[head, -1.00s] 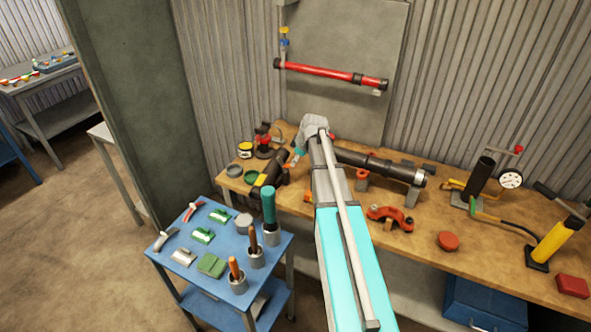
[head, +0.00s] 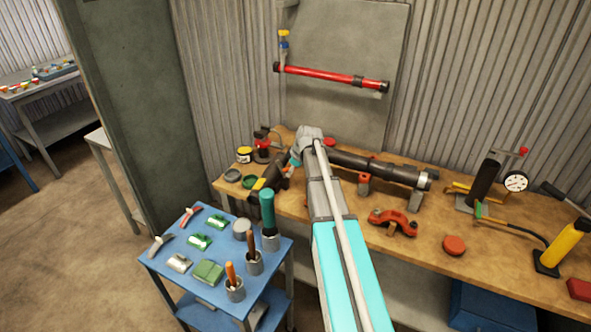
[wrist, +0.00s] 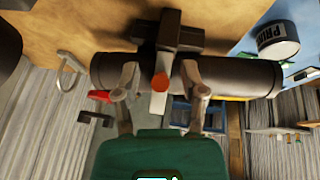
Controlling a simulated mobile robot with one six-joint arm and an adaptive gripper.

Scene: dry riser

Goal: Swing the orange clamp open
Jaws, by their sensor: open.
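An orange-red curved clamp (head: 393,221) lies on the wooden bench, right of my arm in the head view. My gripper (head: 287,164) is at the left of the bench, over a short dark pipe piece (head: 268,181); its fingertips are hard to see there. In the wrist view, my gripper (wrist: 162,80) is open, with its two grey fingers beside a small orange-red end (wrist: 160,84) in front of a dark pipe (wrist: 238,76). I cannot tell whether they touch the pipe, or whether this orange-red end belongs to a clamp.
A long dark pipe (head: 375,166) rests on supports behind my arm. A red pipe (head: 325,75) hangs on the wall panel. A blue cart (head: 175,243) with tools and cups stands in front at left. A primer can (head: 244,154) is near the bench's left end.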

